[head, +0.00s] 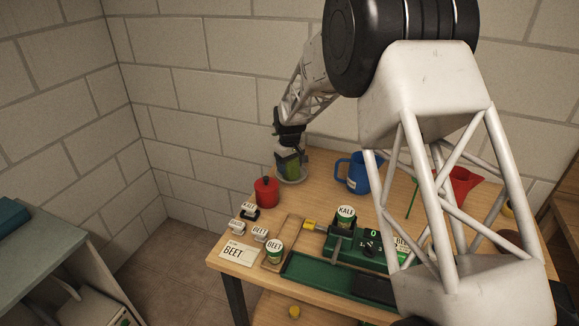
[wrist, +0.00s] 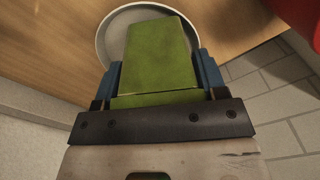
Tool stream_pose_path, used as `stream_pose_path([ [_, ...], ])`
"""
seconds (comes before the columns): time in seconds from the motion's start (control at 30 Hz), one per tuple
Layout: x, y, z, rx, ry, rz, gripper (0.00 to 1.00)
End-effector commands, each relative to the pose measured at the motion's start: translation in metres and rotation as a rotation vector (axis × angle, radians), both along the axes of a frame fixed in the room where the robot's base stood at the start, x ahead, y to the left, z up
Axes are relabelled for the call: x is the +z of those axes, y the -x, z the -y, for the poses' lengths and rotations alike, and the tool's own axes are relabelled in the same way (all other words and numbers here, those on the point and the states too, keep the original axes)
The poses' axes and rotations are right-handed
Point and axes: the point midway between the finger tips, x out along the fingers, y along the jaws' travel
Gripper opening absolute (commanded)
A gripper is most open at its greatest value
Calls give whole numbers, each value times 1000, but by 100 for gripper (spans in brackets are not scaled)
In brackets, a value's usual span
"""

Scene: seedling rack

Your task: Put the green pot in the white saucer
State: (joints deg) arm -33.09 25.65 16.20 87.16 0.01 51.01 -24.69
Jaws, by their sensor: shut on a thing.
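The green pot (wrist: 155,55) is between the blue finger pads of my gripper (wrist: 160,80), which is shut on it. In the head view the green pot (head: 291,167) hangs under my gripper (head: 290,153) near the back edge of the table. The white saucer (wrist: 108,38) lies on the wooden table, partly hidden behind the pot in the wrist view. In the head view the saucer (head: 299,180) shows as a pale rim around the pot's lower end. I cannot tell whether the pot touches the saucer.
A red container (head: 266,191) stands close to the left of the saucer. A blue jug (head: 354,173) stands to its right. Several labelled tins and blocks, a BEET card (head: 236,251) and a green tray (head: 318,275) lie nearer the front.

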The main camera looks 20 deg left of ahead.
Motion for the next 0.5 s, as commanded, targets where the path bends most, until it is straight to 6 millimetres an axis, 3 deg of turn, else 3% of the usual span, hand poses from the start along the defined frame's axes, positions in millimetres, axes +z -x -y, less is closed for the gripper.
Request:
stream_pose_path([
  [0.37, 33, 0, 0, 0, -2, 2, 33],
  [0.5, 36, 11, 7, 0, 0, 0, 33],
])
